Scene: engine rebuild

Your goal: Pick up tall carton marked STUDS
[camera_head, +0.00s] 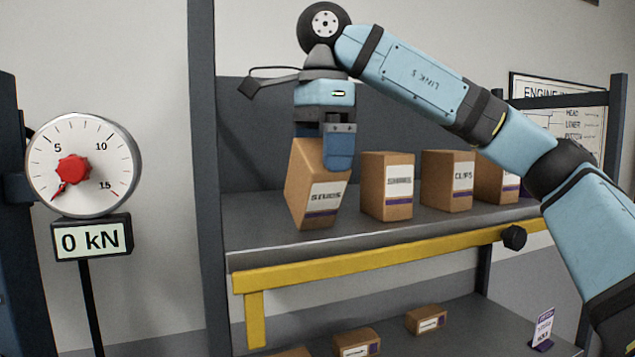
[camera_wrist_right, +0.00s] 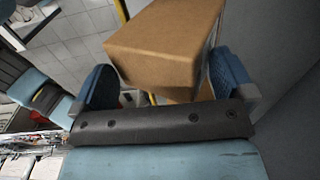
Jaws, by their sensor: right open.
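The tall brown carton marked STUDS (camera_head: 301,185) is at the left end of the upper shelf, with a white and purple label. It looks tilted compared with the cartons beside it; I cannot tell whether its base fully rests on the shelf. My right gripper (camera_head: 324,150) comes from above, its open blue fingers on either side of the carton's top. In the right wrist view, the carton (camera_wrist_right: 165,45) lies between the fingers of the gripper (camera_wrist_right: 155,85), with a visible gap at the left finger and little gap at the right. My left gripper is not in view.
Cartons marked SHIMS (camera_head: 386,187) and CLIPS (camera_head: 447,182), plus another carton (camera_head: 490,181), stand to the right on the upper shelf (camera_head: 262,238). A dark post (camera_head: 203,180) is close left. Smaller boxes lie on the lower shelf (camera_head: 470,335). A gauge (camera_head: 84,163) stands left.

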